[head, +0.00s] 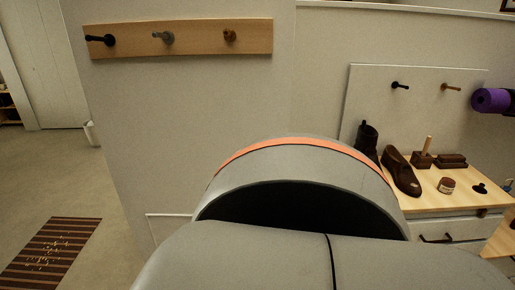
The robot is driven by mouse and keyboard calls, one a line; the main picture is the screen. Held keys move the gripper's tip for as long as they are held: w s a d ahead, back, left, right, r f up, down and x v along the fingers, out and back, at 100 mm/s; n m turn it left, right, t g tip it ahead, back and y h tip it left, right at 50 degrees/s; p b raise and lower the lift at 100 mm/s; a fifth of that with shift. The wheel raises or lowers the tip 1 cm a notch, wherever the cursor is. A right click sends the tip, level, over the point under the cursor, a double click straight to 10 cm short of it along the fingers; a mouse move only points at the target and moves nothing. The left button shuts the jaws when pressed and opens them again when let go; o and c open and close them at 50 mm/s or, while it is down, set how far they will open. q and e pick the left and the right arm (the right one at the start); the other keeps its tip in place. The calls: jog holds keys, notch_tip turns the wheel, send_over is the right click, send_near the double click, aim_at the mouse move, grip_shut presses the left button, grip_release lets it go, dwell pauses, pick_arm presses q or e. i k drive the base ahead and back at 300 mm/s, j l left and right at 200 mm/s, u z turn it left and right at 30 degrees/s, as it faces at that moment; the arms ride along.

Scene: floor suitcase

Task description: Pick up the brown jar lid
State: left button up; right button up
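A small round brown jar (447,186) with a pale label stands on the wooden top of the cabinet at the right. Its brown lid (447,181) seems to be on top, but it is too small to tell clearly. Neither of my grippers is in view.
On the cabinet top (428,204) are a dark boot (367,140), a brown shoe (401,172), a brown block with an upright peg (421,160), a dark brush-like block (451,160) and a small black knobbed piece (480,188). My grey body fills the lower middle.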

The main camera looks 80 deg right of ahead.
aim_at(480, 189)
jog(key=z, duration=4)
